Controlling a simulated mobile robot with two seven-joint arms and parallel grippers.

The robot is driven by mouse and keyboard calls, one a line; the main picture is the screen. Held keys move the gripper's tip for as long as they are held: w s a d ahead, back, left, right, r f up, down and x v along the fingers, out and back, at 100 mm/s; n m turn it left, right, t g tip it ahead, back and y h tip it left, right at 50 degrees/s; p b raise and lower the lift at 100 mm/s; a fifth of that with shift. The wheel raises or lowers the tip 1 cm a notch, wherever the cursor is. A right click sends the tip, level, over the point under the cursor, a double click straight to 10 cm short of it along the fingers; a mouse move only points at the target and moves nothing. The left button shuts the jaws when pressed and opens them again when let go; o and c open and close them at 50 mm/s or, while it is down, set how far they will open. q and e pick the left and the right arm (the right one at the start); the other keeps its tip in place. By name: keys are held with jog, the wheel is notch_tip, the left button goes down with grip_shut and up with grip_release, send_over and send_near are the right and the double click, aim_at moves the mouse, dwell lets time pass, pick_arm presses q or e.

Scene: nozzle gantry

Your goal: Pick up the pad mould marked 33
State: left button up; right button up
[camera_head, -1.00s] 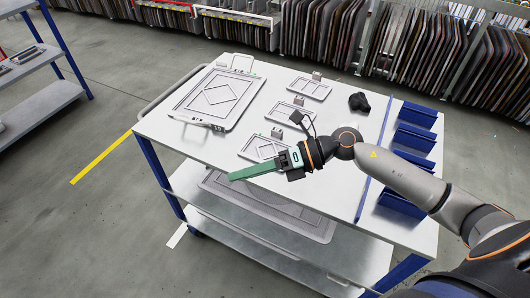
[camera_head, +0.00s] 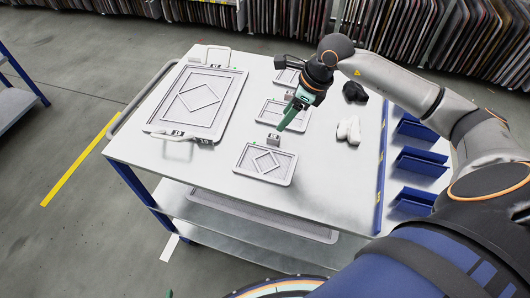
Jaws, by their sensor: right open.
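Three small grey pad moulds lie in a row on the white table: a far one (camera_head: 287,77), a middle one (camera_head: 294,122) and a near one (camera_head: 265,163) with a diamond outline. Each has a small grey block at its far edge. I cannot read a 33 on any of them. My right gripper (camera_head: 282,128), with green fingers, is open and points down over the middle mould, partly hiding it. Its tips are close to the near mould's block (camera_head: 273,140); I cannot tell if they touch anything. A green sliver at the bottom edge may be my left gripper (camera_head: 169,294).
A large grey mould (camera_head: 232,85) with handles lies on the left. Black gloves (camera_head: 354,92) and white gloves (camera_head: 348,130) lie right of the small moulds. Blue bins (camera_head: 421,160) line the right edge. Table surface in front of the gloves is clear.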

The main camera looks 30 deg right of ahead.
aim_at(272, 136)
jog(key=p+x, duration=0.1)
jog(key=x, duration=0.7)
jog(key=shift+s+a+f, duration=0.1)
jog(key=shift+a+f, duration=0.05)
jog(key=shift+f, duration=0.1)
grip_shut()
jog(key=shift+r, duration=0.1)
dwell(1.0)
